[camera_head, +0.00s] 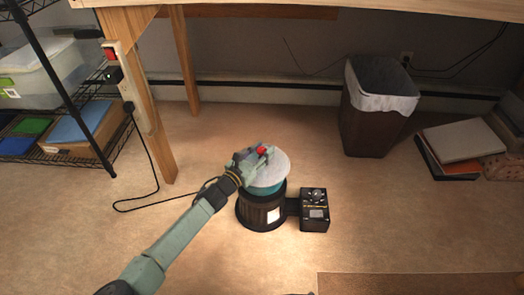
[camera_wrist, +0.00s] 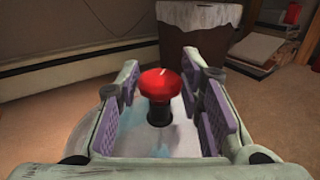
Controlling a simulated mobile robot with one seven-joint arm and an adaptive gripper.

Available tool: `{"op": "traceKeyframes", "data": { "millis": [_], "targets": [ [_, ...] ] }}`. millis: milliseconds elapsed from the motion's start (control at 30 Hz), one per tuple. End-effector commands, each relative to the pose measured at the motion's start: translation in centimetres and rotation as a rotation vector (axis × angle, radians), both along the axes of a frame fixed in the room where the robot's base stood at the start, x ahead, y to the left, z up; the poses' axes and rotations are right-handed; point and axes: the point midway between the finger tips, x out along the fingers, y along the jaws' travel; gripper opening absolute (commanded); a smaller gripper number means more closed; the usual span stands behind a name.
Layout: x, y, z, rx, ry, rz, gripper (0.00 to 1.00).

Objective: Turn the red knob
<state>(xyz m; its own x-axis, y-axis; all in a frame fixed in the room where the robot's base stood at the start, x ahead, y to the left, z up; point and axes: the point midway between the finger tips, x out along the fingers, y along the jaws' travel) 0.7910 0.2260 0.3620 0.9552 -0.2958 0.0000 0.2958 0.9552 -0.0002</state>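The red knob (camera_wrist: 160,85) sits on a short dark stem on the pale round top (camera_wrist: 108,136) of a device. In the head view the knob (camera_head: 262,150) is a small red spot at my gripper, on the round device (camera_head: 262,214) with a dark ribbed body. In the head view the gripper (camera_head: 258,156) partly covers the device's top.
A black control box (camera_head: 314,210) with a dial is joined to the device's right side. A wooden table leg (camera_head: 150,110) and a wire shelf (camera_head: 70,150) stand left. A trash bin (camera_head: 374,125) and stacked boxes (camera_head: 455,145) are at the right. Carpet around the device is mostly clear.

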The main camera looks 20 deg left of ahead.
Motion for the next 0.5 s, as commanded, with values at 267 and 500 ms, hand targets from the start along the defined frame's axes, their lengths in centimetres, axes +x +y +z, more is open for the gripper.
{"op": "traceKeyframes", "data": {
  "millis": [267,500],
  "targets": [
    [-0.01,0.0,0.0,0.0,0.0,0.0,0.13],
    [-0.01,0.0,-0.01,0.0,0.0,0.0,0.0]
  ]
}}
